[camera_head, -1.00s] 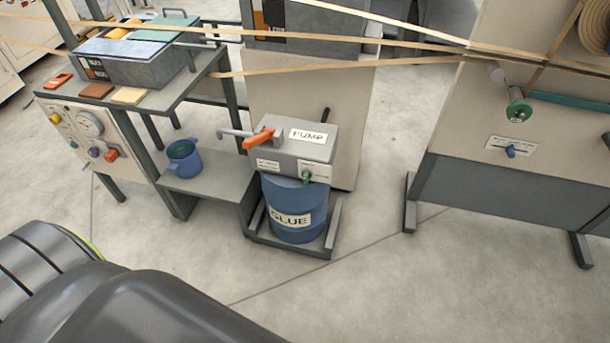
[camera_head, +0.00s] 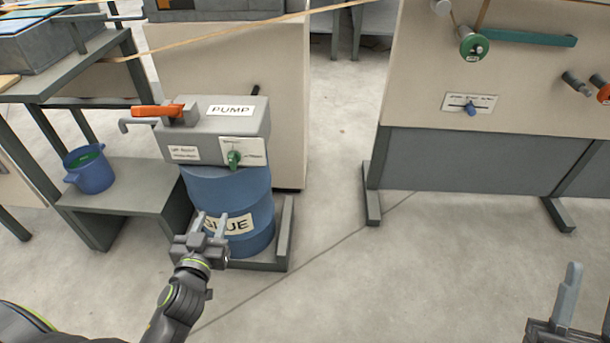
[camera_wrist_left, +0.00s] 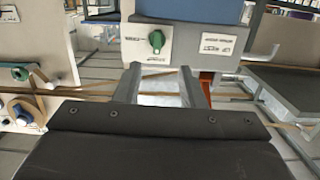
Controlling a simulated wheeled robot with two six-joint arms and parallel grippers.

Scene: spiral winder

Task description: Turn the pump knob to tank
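The pump knob (camera_head: 234,158) is green and sits on a white label plate on the front of the grey pump box (camera_head: 220,137), which is marked PUMP. The box stands on a blue glue drum (camera_head: 262,193). The knob also shows in the left wrist view (camera_wrist_left: 157,42), beyond the fingertips; the label text there is too small to read surely. My left gripper (camera_head: 210,223) is open and empty, in front of the drum and below the knob, apart from it. Its two spread fingers show in the wrist view (camera_wrist_left: 158,84). My right gripper (camera_head: 588,304) is at the lower right, partly cut off, fingers apart.
An orange-handled lever (camera_head: 157,110) sticks out left of the pump box. A machine panel (camera_head: 430,60) with a blue slider stands at right. The floor in front is clear.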

